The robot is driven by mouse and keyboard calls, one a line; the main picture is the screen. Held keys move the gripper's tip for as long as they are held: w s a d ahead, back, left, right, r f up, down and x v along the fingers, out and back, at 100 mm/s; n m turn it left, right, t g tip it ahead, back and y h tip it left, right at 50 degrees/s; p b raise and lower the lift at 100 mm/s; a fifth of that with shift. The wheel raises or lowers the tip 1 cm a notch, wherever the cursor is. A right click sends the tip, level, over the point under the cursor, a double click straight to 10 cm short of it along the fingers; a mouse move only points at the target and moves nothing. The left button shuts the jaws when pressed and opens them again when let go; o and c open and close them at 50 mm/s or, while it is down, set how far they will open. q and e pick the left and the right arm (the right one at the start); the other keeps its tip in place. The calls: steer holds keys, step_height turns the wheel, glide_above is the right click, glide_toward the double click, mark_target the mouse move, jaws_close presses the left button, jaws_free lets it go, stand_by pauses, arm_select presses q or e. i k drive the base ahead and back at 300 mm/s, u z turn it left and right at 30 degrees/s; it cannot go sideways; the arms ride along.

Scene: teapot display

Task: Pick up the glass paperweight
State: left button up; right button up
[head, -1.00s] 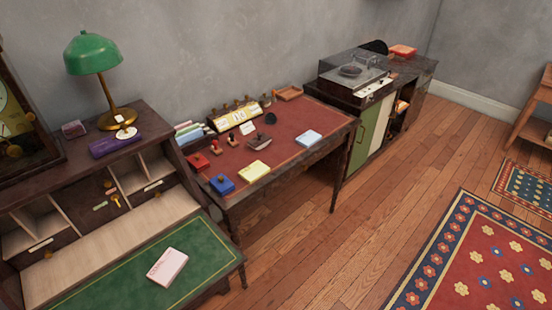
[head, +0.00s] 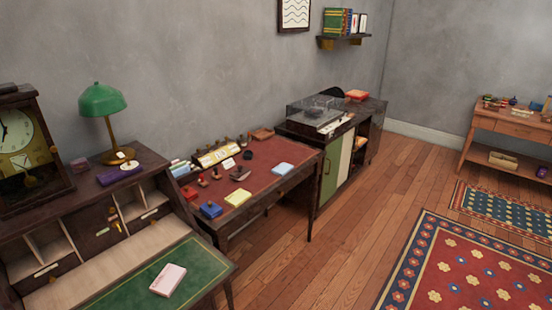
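I cannot make out a glass paperweight for sure in the head view. Small items stand on the red-topped desk (head: 262,174), among them a dark round item (head: 247,155) too small to name. More small items, too small to tell apart, stand on the wooden side table (head: 508,123) at the far right. Neither of my grippers is in view.
A green-topped writing bureau (head: 130,288) with a green lamp (head: 103,100) and a clock (head: 17,138) stands at the left. A cabinet with a record player (head: 320,118) is beyond the desk. Wooden floor (head: 345,235) and a patterned rug (head: 470,275) lie open at the right.

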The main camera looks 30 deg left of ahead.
mark_target(247, 155)
steer(key=z, duration=0.15)
steer(key=i, duration=1.3)
steer(key=u, duration=0.5)
steer(key=i, duration=1.55)
steer(key=u, duration=1.7)
steer(key=i, duration=0.5)
steer(key=u, duration=0.4)
